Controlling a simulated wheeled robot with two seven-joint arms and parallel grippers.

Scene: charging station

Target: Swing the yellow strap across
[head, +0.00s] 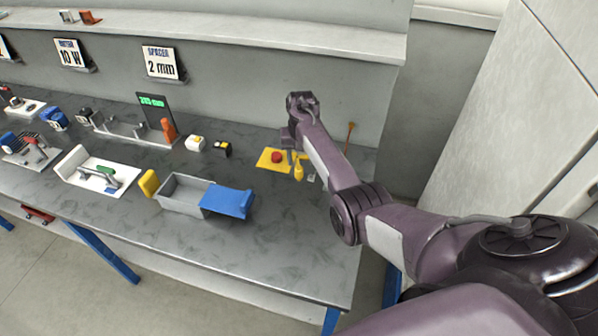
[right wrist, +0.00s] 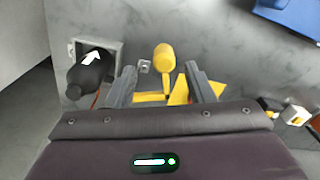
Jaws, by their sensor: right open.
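The yellow strap, with a thick rounded end (right wrist: 163,56), shows in the right wrist view ahead of my right gripper and between the lines of its fingers. In the head view my right gripper (head: 294,155) is above the strap, partly hidden by my own arm. The strap's lower part is partly hidden. My left gripper is not in view.
A black knob with a white arrow (right wrist: 90,72) sits on a grey square plate, left of my fingers in the wrist view. A grey bin (head: 180,196) with a blue lid (head: 228,202) stands left of the strap. The tabletop (head: 280,230) in front is clear.

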